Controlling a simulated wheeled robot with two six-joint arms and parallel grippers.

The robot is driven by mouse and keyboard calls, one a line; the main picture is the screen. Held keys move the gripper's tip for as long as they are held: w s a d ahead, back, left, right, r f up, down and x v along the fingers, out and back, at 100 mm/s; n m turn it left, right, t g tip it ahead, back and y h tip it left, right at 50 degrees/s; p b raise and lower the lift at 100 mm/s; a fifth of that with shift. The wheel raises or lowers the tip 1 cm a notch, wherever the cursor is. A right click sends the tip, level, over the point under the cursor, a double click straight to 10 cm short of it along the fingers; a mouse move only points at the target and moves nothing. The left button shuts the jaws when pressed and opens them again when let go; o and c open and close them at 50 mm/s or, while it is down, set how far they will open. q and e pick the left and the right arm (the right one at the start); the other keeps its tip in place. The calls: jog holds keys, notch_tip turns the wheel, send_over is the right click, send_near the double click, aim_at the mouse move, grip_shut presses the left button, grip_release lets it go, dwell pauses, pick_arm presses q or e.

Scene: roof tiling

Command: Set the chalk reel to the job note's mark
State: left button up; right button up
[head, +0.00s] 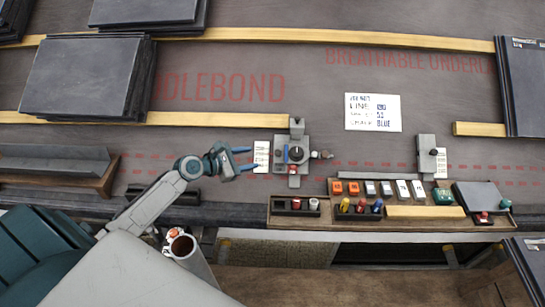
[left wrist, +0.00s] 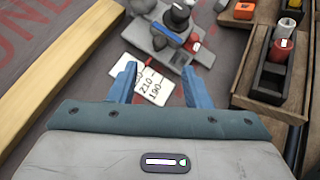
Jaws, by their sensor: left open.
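The chalk reel (head: 280,150) is a grey block with a round black knob, a blue part and red parts, on the dark underlay at mid-picture. It also shows in the left wrist view (left wrist: 148,38). A white scale card (head: 262,157) lies at its left; the wrist view shows 210 and 190 on the card (left wrist: 150,84). The job note (head: 373,112) is a white card up and right of the reel; "BLUE" reads on its bottom line, the rest is too small. My left gripper (head: 251,159) is open and empty over the card, its blue fingers pointing at the reel.
A wooden tray (head: 425,212) with coloured pieces and a small holder (head: 283,206) stand below the reel. Another grey device (head: 427,158) with a card is at the right. Slate stacks (head: 80,75) lie on wooden battens (head: 220,120).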

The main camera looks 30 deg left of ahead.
aim_at(276, 153)
pick_arm(q)
jog(key=b+x, duration=0.1)
jog(key=x, duration=0.9)
jog(key=shift+w+d+f, duration=0.1)
jog(key=shift+w+d, duration=0.05)
pick_arm(e)
jog(key=shift+w+a+f+t+y, duration=0.4)
jog(key=shift+w+a+f+t, duration=0.25)
jog(key=shift+f, duration=0.15)
pick_arm(q)
grip_shut()
